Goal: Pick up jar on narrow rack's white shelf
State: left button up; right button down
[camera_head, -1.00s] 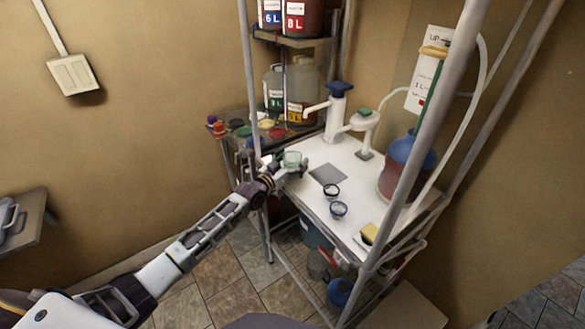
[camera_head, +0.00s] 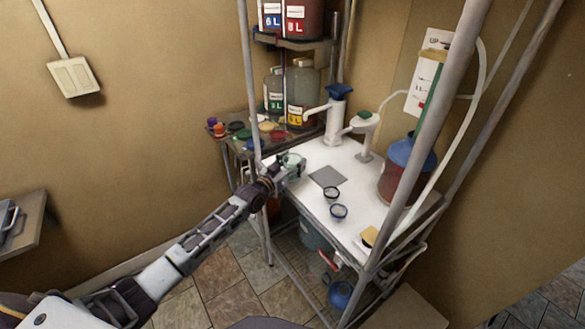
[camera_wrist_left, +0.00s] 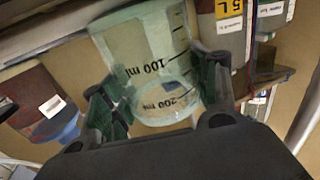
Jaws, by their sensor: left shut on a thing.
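The jar (camera_wrist_left: 150,62) is clear with a greenish rim and black marks reading 100 ml and 200 ml. My left gripper (camera_wrist_left: 160,100) is shut on it, one finger pad on each side. In the head view the jar (camera_head: 292,160) is at the left end of the white shelf (camera_head: 350,165), held by my left gripper (camera_head: 287,172). I cannot tell whether its base touches the shelf. The narrow rack's grey post (camera_head: 250,80) stands just left of the gripper. My right gripper is not in view.
Two small dark-rimmed cups (camera_head: 331,193) (camera_head: 339,211) and a grey pad (camera_head: 327,177) lie on the shelf. A white pump dispenser (camera_head: 337,115) stands behind, a blue-topped jug (camera_head: 407,168) to the right. A thick post (camera_head: 420,140) crosses in front.

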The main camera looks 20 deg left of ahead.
pick_arm(q)
jog(key=shift+r, duration=0.1)
notch_tip(320, 180, up, 10)
dwell(0.6)
dwell(0.5)
